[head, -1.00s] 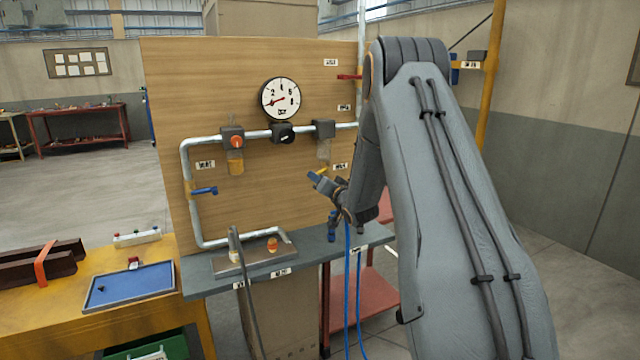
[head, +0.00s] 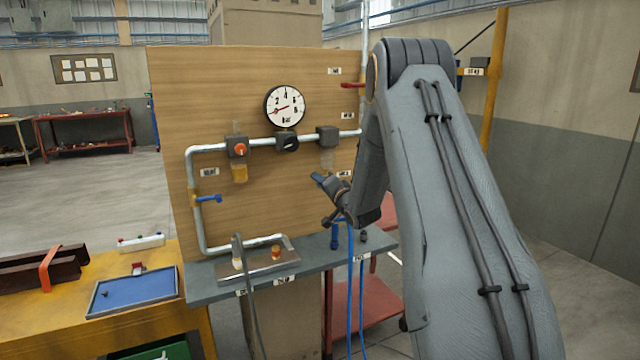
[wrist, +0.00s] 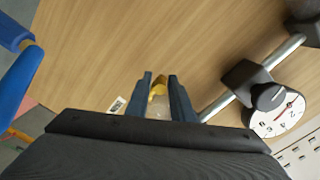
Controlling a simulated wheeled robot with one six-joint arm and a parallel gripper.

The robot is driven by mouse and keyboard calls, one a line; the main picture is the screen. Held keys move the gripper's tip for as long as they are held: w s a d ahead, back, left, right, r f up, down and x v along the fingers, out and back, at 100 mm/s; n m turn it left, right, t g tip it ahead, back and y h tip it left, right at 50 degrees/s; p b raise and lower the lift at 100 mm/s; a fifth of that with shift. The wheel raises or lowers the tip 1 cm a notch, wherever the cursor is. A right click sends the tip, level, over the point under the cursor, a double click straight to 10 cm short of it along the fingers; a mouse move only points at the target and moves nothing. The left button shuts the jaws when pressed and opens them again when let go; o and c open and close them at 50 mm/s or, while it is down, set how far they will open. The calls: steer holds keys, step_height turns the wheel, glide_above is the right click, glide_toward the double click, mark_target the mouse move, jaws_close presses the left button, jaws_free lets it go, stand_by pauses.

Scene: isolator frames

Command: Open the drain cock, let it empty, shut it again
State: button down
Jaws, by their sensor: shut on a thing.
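In the wrist view, the yellow drain cock (wrist: 158,88) sits between the two dark blue fingers of my gripper (wrist: 161,92), which is shut on it. A pale, see-through bowl is just visible behind it, mostly covered. In the head view, my gripper (head: 319,180) is at the panel, just below the right-hand filter unit (head: 327,137). The bowl (head: 326,158) under that unit looks clear above and yellowish low down. The cock itself is hidden by my gripper there, so I cannot tell its turn angle.
A gauge (head: 284,106) and black knob (head: 287,142) are left of my gripper. An orange-knobbed unit (head: 238,148) and blue lever (head: 208,198) are farther left. A shelf (head: 215,288) and blue hoses (head: 349,290) lie below. A red lever (head: 352,85) is above.

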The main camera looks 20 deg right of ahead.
steer(key=shift+w+r, duration=0.1)
steer(key=shift+r, duration=0.35)
steer(key=c, duration=1.7)
jaws_free()
steer(key=shift+c, duration=0.2)
steer(key=shift+d+f, duration=0.1)
steer(key=shift+f, duration=0.15)
steer(key=shift+s, duration=0.2)
steer(key=s+b, duration=0.2)
steer(key=s, duration=0.5)
steer(key=shift+s+d, duration=0.15)
steer(key=shift+s, duration=0.15)
